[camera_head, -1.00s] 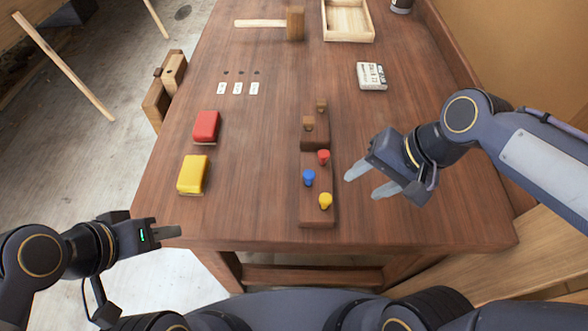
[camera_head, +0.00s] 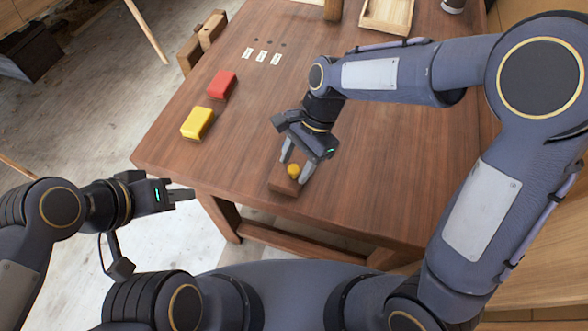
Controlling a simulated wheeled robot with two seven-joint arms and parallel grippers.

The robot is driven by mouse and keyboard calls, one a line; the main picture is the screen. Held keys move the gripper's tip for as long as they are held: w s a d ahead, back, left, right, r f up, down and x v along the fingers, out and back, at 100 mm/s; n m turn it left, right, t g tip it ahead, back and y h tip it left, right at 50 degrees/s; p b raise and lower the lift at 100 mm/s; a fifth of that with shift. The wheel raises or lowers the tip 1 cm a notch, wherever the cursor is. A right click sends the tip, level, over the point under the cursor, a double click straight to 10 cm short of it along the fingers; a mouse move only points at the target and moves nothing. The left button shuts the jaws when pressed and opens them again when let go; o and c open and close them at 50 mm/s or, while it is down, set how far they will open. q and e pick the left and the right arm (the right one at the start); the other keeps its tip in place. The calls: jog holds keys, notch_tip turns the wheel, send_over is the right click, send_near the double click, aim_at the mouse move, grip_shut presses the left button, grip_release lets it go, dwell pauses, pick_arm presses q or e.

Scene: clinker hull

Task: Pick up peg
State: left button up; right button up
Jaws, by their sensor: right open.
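A yellow peg (camera_head: 293,170) stands in the near end of a dark wooden block (camera_head: 284,186) at the table's near edge. My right gripper (camera_head: 295,168) is open, with its two fingers on either side of the yellow peg; whether they touch it cannot be told. The rest of the block, with the red and blue pegs seen earlier, is hidden behind my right gripper and forearm. My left gripper (camera_head: 182,195) is off the table's near left edge, away from the pegs. Its fingers look close together, but their gap cannot be made out.
A red block (camera_head: 222,84) and a yellow block (camera_head: 197,123) lie on the left of the table (camera_head: 240,150). White labels (camera_head: 261,56) sit below small dark holes farther back. A wooden tray (camera_head: 388,14) is at the back. The table's right part is clear below my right arm.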

jog(key=shift+x, duration=1.15)
jog(key=c, duration=1)
jog(key=shift+c, duration=0.2)
jog(key=shift+r, duration=0.2)
